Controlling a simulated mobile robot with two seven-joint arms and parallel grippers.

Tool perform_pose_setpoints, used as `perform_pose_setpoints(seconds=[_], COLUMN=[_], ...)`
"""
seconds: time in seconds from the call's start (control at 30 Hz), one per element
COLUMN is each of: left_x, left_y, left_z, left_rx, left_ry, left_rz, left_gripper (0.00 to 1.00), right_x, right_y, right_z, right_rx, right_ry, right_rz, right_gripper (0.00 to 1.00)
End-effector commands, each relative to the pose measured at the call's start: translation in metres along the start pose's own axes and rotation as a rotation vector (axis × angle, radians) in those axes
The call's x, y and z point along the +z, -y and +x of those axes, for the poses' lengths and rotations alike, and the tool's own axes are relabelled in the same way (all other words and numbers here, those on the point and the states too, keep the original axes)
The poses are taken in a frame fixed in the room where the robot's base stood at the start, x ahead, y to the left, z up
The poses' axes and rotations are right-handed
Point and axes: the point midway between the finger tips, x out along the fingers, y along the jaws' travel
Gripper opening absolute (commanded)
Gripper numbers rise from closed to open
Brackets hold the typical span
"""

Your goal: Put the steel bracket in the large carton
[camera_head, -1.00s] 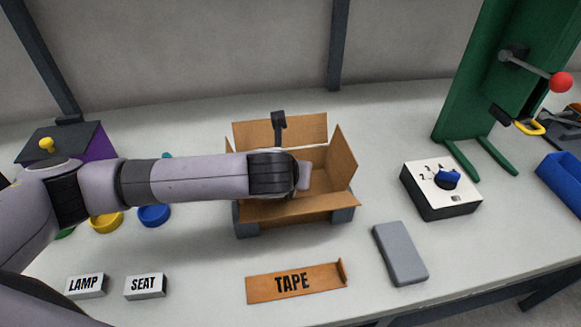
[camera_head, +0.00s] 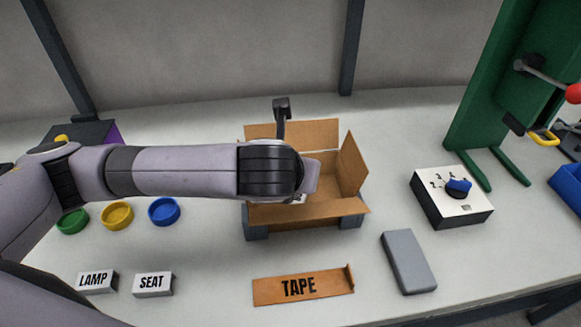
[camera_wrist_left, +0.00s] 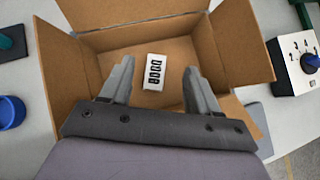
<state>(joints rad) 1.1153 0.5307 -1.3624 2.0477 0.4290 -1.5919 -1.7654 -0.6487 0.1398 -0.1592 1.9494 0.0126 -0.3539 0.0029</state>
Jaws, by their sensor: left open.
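The open carton (camera_head: 350,165) stands in the middle of the table with its flaps spread. My left arm reaches across it, and the wrist hides much of its inside in the head view. In the left wrist view the carton (camera_wrist_left: 230,45) holds a white block marked DOOR (camera_wrist_left: 153,73) on its floor. My left gripper (camera_wrist_left: 159,68) is open above the carton, its two fingers apart with the block showing between them. Nothing is held. I cannot make out a clear steel bracket in either view. My right gripper is not in view.
White blocks marked LAMP (camera_head: 96,282) and SEAT (camera_head: 153,285), an orange TAPE plate (camera_head: 300,287) and a grey slab (camera_head: 409,262) lie in front. A dial box (camera_head: 452,198) and green stand (camera_head: 490,100) are right. Coloured dishes (camera_head: 117,216) are left.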

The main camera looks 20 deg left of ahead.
Motion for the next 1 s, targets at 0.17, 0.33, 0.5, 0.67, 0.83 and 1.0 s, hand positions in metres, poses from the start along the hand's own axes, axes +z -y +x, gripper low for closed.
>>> perform_pose_setpoints(seconds=[0.17,0.33,0.5,0.67,0.83,1.0], left_x=[0.001,0.001,0.000,0.000,0.000,0.000], left_y=[0.000,0.000,0.000,0.000,0.000,0.000], left_z=[-0.030,-0.044,-0.048,-0.047,-0.047,-0.047], left_rx=[-0.002,0.000,0.001,0.000,0.000,0.000], left_ry=[0.002,0.002,0.001,0.001,0.001,0.001], left_rz=[0.000,-0.001,-0.001,-0.001,-0.001,-0.001], left_gripper=[0.61,0.61,0.61,0.61,0.61,0.61], right_x=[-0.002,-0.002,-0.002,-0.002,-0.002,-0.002], right_y=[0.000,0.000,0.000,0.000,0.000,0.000], right_z=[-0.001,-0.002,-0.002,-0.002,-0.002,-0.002], right_rx=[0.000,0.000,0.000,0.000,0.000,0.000], right_ry=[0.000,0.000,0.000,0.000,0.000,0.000], right_rz=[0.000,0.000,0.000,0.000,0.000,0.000], right_gripper=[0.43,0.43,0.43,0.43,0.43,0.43])
